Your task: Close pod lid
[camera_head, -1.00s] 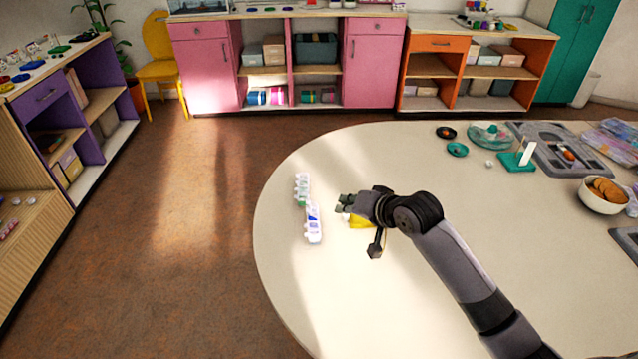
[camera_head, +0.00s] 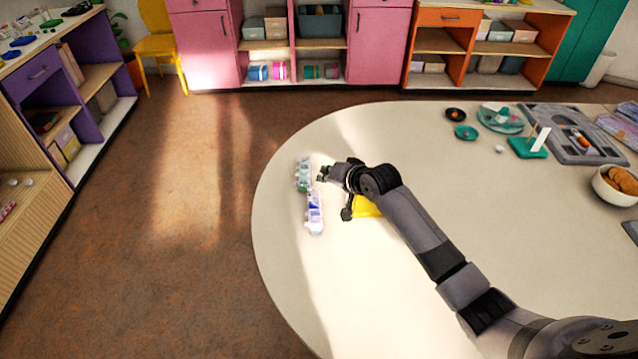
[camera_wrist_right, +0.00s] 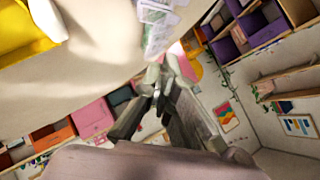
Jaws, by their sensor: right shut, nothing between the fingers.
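Two small pale pods lie end to end near the left edge of the round table (camera_head: 400,290). The far pod (camera_head: 303,174) has green on it, and the near pod (camera_head: 315,212) has purple and blue markings. Whether a lid is open is too small to tell. My right gripper (camera_head: 322,174) is shut and empty, just right of the far pod. In the right wrist view the gripper (camera_wrist_right: 158,78) points toward a pod (camera_wrist_right: 158,30) at the top; I cannot tell whether they touch. My left gripper is not in view.
A yellow object (camera_head: 367,207) lies right of the near pod, partly behind my right arm. A bowl of cookies (camera_head: 616,186), a grey tray (camera_head: 548,139) and teal dishes (camera_head: 466,132) stand at the right. The table's front left is clear.

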